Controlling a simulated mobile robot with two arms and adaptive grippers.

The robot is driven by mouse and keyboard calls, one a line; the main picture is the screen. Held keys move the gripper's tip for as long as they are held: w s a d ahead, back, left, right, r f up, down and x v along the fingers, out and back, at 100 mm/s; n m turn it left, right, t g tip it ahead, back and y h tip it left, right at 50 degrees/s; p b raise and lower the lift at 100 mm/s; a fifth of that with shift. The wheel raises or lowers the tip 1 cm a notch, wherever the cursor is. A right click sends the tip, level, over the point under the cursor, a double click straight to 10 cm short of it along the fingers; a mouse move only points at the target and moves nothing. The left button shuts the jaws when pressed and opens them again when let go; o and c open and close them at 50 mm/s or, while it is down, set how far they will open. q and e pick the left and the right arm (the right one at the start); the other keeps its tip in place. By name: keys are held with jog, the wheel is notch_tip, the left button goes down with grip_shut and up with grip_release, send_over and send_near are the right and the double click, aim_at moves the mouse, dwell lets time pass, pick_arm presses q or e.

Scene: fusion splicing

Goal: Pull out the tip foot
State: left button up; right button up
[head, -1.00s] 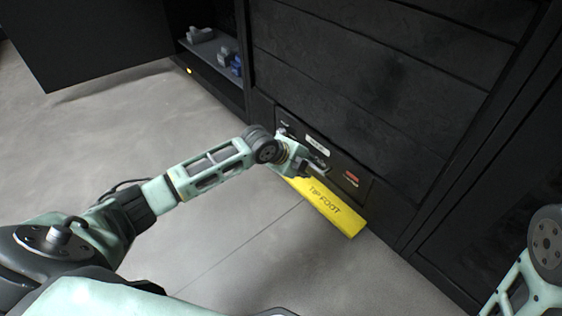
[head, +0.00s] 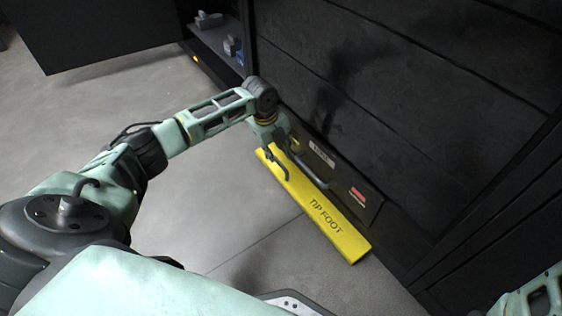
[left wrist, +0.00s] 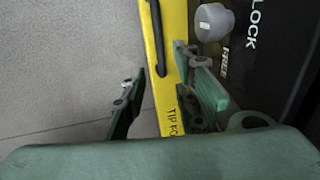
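The tip foot (head: 325,212) is a long yellow bar lettered TIP FOOT, low along the front base of the black cabinet. In the left wrist view the tip foot (left wrist: 172,60) runs from the top edge down between my fingers, with a dark narrow bar (left wrist: 155,45) along its floor side. My left gripper (head: 300,182) is over the tip foot's far part, pointing down. In the left wrist view my left gripper (left wrist: 160,85) is open, one finger on each side of the yellow bar; I cannot tell whether they touch it. My right gripper is out of view.
The black cabinet (head: 400,90) rises behind the tip foot. Its lower panel has a red label (head: 358,195); a grey knob (left wrist: 214,22) stands beside LOCK and FREE lettering. An open compartment (head: 215,40) is at the back left. The grey floor (head: 240,215) is clear.

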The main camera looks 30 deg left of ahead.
aim_at(281, 165)
pick_arm(q)
jog(key=f+b, duration=0.1)
jog(key=f, duration=0.1)
jog(key=f+b, duration=0.1)
jog(key=f, duration=0.1)
jog(key=w+f+b, duration=0.1)
jog(key=f+b, duration=0.1)
jog(key=shift+d, duration=0.25)
jog(key=shift+r, duration=0.1)
jog(key=shift+c, duration=0.2)
grip_shut()
